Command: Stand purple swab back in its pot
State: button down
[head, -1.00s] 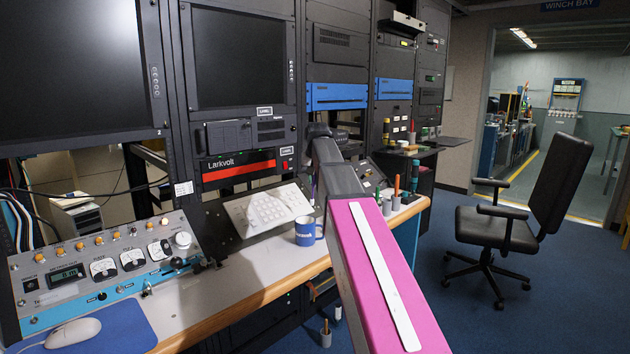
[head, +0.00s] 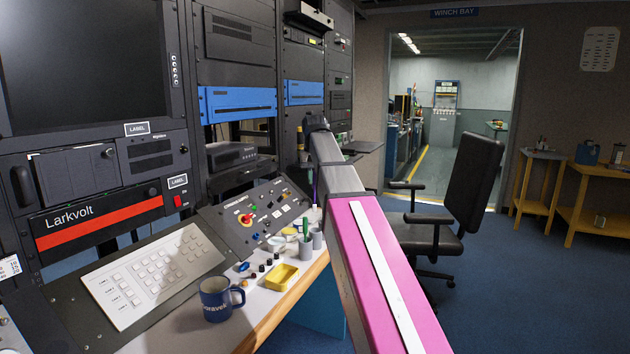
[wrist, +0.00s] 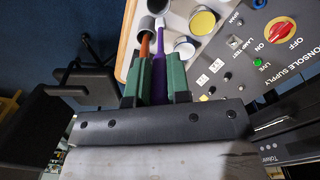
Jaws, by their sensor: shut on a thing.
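My gripper (wrist: 158,85) has green fingers and is shut on the purple swab (wrist: 161,62), whose pale tip points away from the fingers. An orange stick (wrist: 145,46) lies close beside the left finger and leads toward a grey pot (wrist: 149,26) with a dark opening. The swab's tip is close to this pot's right side; I cannot tell whether it is above or beside it.
A yellow tray (head: 282,278) and a blue mug (head: 216,299) stand on the desk left of the pots. The console panel (head: 262,218) with its knobs rises behind them. A black chair (head: 465,195) stands on the floor beyond my arm.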

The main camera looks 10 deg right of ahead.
jog(key=shift+w+d+f, duration=0.1)
jog(key=shift+w+d, duration=0.05)
jog(key=shift+d, duration=0.15)
jog(key=shift+f, duration=2.65)
jog(key=shift+f, duration=3.3)
jog(key=shift+f, duration=0.9)
